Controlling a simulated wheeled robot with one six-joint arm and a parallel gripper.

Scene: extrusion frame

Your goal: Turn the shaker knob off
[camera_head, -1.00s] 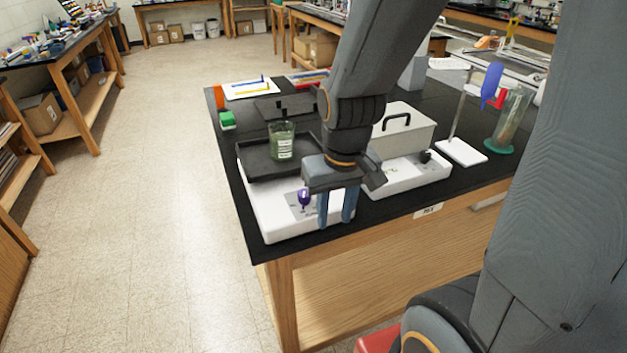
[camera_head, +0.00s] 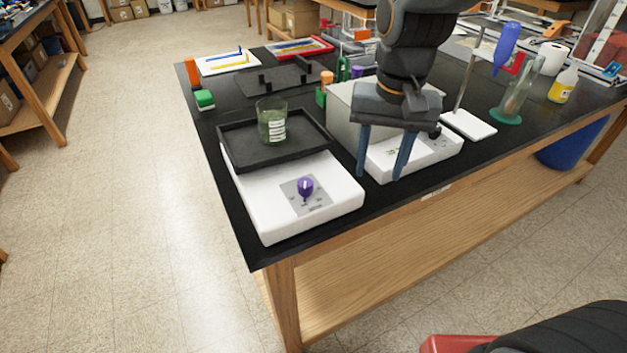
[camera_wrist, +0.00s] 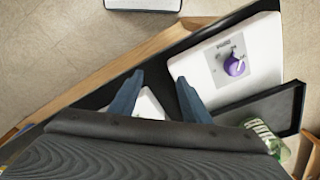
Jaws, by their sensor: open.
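The shaker (camera_head: 258,205) is a white box with a black tray (camera_head: 232,152) on top, near the left front corner of the black bench. Its purple knob (camera_head: 305,187) sits on a grey panel with printed labels too small to read. The knob and its pale pointer mark also show in the wrist view (camera_wrist: 235,66). A glass beaker (camera_head: 272,124) with greenish contents stands on the tray. My gripper (camera_head: 380,177) is open and empty, fingers pointing down, to the right of the shaker in front of the second white device. In the wrist view the fingers (camera_wrist: 158,97) are apart, left of the knob.
A white device (camera_head: 425,155) with a dark knob stands behind my gripper. A stand with a white base (camera_head: 468,125) and a glass cylinder (camera_head: 513,100) are farther right. The bench front is clear.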

